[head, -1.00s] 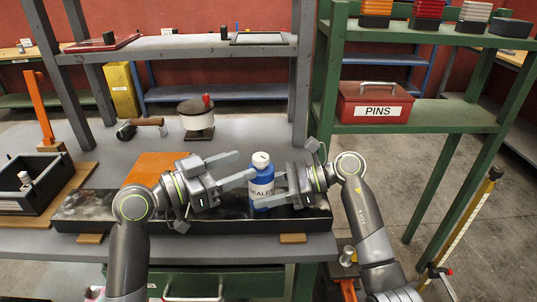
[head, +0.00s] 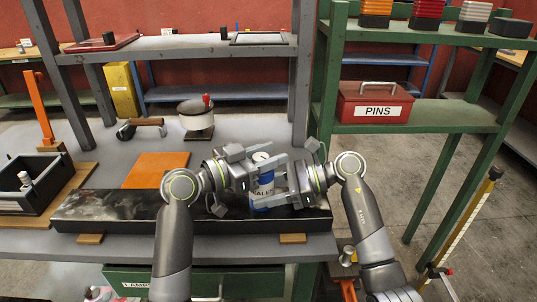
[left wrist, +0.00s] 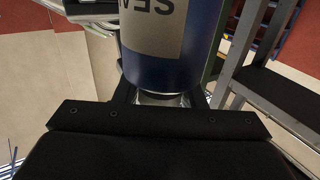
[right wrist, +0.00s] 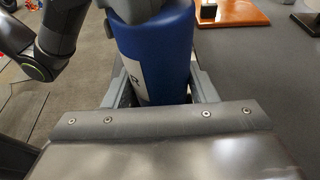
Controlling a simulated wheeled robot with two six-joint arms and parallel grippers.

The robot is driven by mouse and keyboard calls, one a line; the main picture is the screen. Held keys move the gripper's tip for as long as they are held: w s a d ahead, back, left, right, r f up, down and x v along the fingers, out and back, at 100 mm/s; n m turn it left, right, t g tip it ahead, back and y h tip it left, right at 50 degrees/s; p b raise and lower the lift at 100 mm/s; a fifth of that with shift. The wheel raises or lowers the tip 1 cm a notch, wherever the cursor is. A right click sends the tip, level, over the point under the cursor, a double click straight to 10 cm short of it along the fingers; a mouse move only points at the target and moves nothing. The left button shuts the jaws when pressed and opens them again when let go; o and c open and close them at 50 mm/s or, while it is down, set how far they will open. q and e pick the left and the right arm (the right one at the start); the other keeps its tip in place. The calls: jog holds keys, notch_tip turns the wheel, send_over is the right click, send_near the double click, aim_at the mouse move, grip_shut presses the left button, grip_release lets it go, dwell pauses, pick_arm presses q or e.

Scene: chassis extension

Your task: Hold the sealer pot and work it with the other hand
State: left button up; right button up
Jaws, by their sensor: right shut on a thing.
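The blue sealer pot (head: 264,183), with a white label and a white cap (head: 260,157), stands upright at the right end of the dark slab. My right gripper (head: 268,192) is shut on the pot's body from the right; the right wrist view shows the blue body (right wrist: 160,50) between its fingers. My left gripper (head: 267,163) is at the pot's top, coming from the left. In the left wrist view its fingers (left wrist: 162,100) stand apart on either side of the cap end, below the blue body (left wrist: 165,65). The left fingers partly hide the cap and label.
The long dark slab (head: 120,210) lies along the bench front on wooden blocks. An orange board (head: 157,168), a lidded pot (head: 197,118) and a black bin (head: 30,188) are on the bench. A green shelf with a red PINS box (head: 376,103) stands at right.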

pick_arm(q)
jog(key=c, duration=0.6)
jog(key=shift+o, duration=0.2)
jog(key=shift+m+g, duration=0.3)
jog(key=shift+g, duration=0.1)
jog(key=m+g, duration=0.1)
jog(key=g, duration=0.1)
jog(key=m+g+h, duration=0.1)
jog(key=g, duration=0.1)
jog(key=m+g+h, duration=0.1)
jog(key=m+g, duration=0.1)
jog(key=shift+s+d, duration=0.1)
jog(key=shift+s, duration=0.2)
jog(key=shift+s+m+g, duration=0.2)
jog(key=shift+m+g, duration=0.95)
jog(key=shift+g, duration=0.6)
jog(key=shift+s+m+g, duration=0.2)
jog(key=shift+m+g, duration=0.95)
jog(key=shift+g, duration=0.6)
jog(key=o, duration=1)
